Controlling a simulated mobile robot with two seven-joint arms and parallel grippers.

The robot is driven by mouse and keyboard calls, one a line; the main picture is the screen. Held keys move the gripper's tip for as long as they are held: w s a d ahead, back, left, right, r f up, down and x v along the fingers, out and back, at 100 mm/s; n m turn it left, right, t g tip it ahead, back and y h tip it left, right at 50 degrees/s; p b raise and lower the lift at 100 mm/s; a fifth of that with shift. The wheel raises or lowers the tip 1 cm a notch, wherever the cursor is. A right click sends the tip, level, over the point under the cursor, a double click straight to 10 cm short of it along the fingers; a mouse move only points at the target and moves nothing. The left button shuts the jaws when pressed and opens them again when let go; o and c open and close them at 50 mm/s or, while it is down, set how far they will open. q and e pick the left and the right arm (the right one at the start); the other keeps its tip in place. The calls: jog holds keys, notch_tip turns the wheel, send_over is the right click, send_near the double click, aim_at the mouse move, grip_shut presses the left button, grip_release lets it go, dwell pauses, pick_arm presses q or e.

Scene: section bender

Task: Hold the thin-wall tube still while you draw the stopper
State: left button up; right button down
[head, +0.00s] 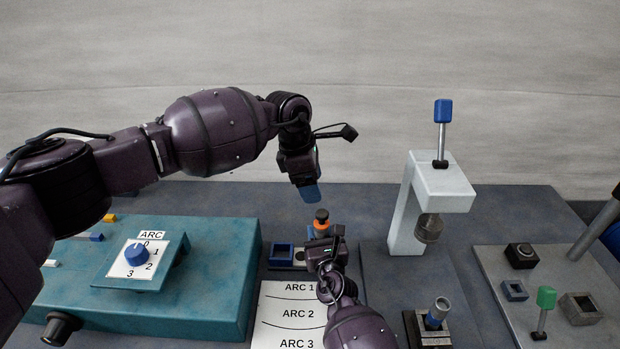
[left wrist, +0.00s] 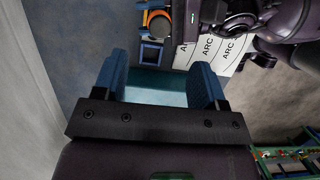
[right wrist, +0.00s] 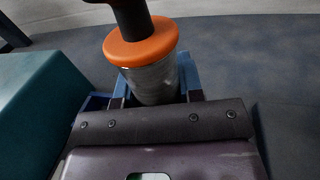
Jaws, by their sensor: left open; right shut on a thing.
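The thin-wall tube (right wrist: 155,82) is a grey cylinder, upright in the right wrist view. An orange disc lies across its top, and a dark stopper (right wrist: 133,16) rises from it. In the head view, the stopper (head: 321,214) shows above the orange disc, with the tube mostly hidden. My right gripper (right wrist: 155,88) is shut on the tube below the disc. My left gripper (head: 310,193) is open and empty, above and slightly left of the stopper, not touching it. In the left wrist view its blue fingers (left wrist: 160,85) are apart, with the orange disc (left wrist: 149,17) beyond them.
A teal bender (head: 215,285) with an ARC dial stands left. A blue square socket (head: 281,254) is beside the tube. An arc chart (head: 275,330) lies in front. A pale post (head: 440,185) with a blue-topped rod and a panel (head: 490,262) with a green knob stand right.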

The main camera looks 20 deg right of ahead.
aim_at(325, 212)
pick_arm(q)
jog(key=x, duration=1.1)
jog(key=c, duration=1)
jog(key=shift+d, duration=0.1)
jog(key=shift+c, duration=0.2)
jog(key=shift+r, duration=0.4)
jog(key=shift+r, duration=0.65)
jog(key=shift+r, duration=0.15)
